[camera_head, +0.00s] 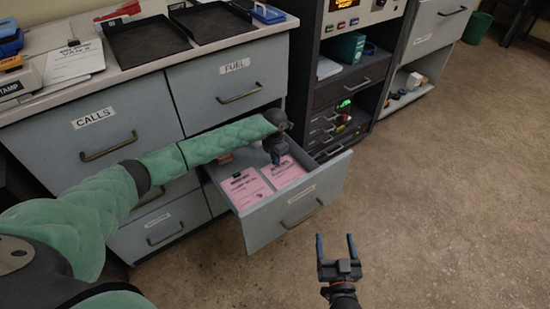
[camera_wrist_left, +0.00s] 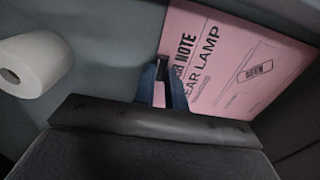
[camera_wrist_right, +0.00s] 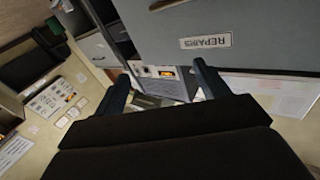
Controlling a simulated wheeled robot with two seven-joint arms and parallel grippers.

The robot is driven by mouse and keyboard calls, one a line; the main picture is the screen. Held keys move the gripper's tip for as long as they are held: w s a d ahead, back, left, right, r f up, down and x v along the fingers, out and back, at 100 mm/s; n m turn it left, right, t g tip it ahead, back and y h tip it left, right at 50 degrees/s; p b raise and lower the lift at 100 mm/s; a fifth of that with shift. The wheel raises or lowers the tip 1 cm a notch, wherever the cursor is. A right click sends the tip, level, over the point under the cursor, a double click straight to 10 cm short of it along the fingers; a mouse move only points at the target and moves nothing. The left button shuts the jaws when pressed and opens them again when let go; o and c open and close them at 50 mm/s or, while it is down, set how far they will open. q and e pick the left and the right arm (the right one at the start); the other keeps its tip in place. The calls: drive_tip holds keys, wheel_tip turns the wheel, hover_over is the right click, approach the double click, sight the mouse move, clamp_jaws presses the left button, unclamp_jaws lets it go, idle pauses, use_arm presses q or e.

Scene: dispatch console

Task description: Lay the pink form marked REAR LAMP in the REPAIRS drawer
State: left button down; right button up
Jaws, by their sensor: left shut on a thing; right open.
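The pink form marked REAR LAMP (camera_wrist_left: 235,65) fills the right of the left wrist view, with a dark clip (camera_wrist_left: 172,60) at its edge. My left gripper (camera_wrist_left: 162,88) is shut on this form at the clip. In the head view my left gripper (camera_head: 276,158) is inside the open REPAIRS drawer (camera_head: 300,203), at the far edge of the right-hand pink form (camera_head: 284,173). That form looks flat at the drawer's floor; whether it rests fully there I cannot tell. My right gripper (camera_head: 338,252) is open and empty in front of the drawer.
Another pink form (camera_head: 247,189) with a dark clip lies on the left in the drawer. A white roll (camera_wrist_left: 38,65) shows in the left wrist view. The closed FUEL drawer (camera_head: 230,85) is above; a dark equipment rack (camera_head: 340,95) stands right. The floor in front is clear.

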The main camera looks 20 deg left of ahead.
use_arm(q)
drive_tip(key=c, duration=1.5)
unclamp_jaws()
drive_tip(key=shift+o, duration=0.2)
use_arm(e)
drive_tip(key=shift+w+r, duration=0.15)
drive_tip(key=shift+r, duration=0.2)
drive_tip(key=shift+f, duration=0.2)
use_arm(q)
drive_tip(key=shift+r, duration=0.1)
wheel_tip(320, 180, up, 2)
drive_tip(key=shift+r+p, duration=0.1)
drive_tip(key=shift+p, duration=0.65)
wheel_tip(320, 180, up, 3)
drive_tip(key=shift+f+p, duration=0.15)
drive_tip(key=shift+p, duration=0.6)
wheel_tip(320, 180, up, 7)
drive_tip(key=p, duration=0.3)
drive_tip(key=shift+p, duration=0.4)
use_arm(e)
drive_tip(key=s+f+g+h, duration=0.1)
drive_tip(key=s+f+g, duration=0.4)
drive_tip(key=f, duration=0.6)
drive_tip(key=s+d+f+g+h, duration=0.1)
drive_tip(key=s+f+g, duration=0.4)
drive_tip(key=s+f, duration=0.5)
drive_tip(key=shift+d+f, duration=0.2)
drive_tip(key=shift+f, duration=0.45)
